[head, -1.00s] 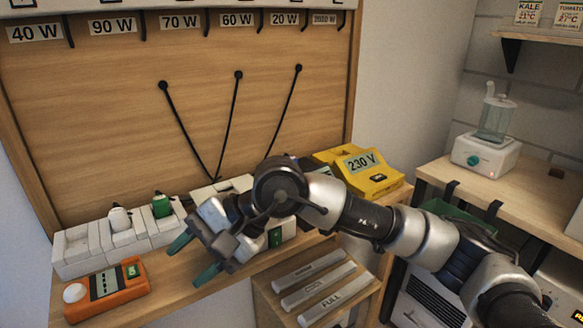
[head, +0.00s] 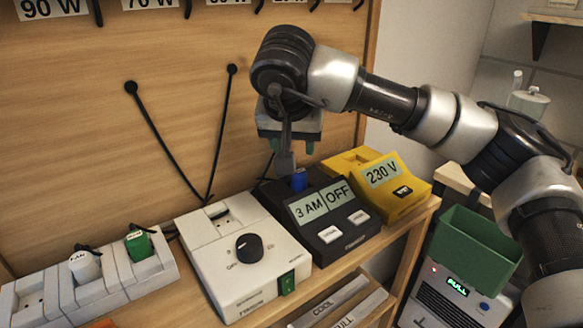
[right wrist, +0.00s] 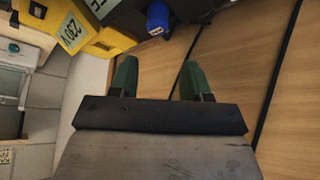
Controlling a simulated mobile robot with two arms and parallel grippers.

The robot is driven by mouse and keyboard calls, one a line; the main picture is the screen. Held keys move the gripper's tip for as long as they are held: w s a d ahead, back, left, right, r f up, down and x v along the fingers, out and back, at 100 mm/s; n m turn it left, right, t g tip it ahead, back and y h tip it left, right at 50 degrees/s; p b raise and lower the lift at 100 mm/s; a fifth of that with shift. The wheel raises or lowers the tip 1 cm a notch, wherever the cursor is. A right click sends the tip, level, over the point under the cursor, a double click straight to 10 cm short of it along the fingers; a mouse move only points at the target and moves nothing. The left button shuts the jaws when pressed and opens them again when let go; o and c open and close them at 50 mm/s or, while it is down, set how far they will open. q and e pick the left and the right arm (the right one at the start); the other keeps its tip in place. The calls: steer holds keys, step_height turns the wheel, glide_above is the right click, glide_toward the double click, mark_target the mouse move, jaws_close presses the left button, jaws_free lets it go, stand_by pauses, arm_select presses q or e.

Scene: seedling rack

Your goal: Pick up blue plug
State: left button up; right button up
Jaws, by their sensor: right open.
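The blue plug (head: 299,180) sits at the back of the black timer box (head: 352,238), which shows "3 AM" and "OFF". The plug also shows at the top of the right wrist view (right wrist: 158,15), next to the black box. My right gripper (head: 293,148) is above the plug in the head view, fingers pointing down. In the right wrist view its two green fingers (right wrist: 158,66) are spread, with nothing between them. The plug lies beyond the fingertips, apart from them. My left gripper is in neither current view.
A yellow "230 V" box (head: 408,200) stands right of the timer. A white dial box (head: 235,275) stands left of it. A white socket strip (head: 98,293) holds a white plug (head: 85,266) and green plug (head: 138,245). The wooden back panel (head: 180,70) rises close behind.

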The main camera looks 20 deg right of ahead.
mark_target(300, 170)
steer(key=x, duration=0.4)
steer(key=shift+w+d+f, duration=0.1)
steer(key=shift+d+f, duration=0.1)
steer(key=shift+f, duration=0.15)
steer(key=x, duration=0.5)
steer(key=shift+d+f, duration=0.15)
steer(key=shift+f, duration=0.25)
steer(key=c, duration=0.7)
steer(key=shift+r, duration=0.15)
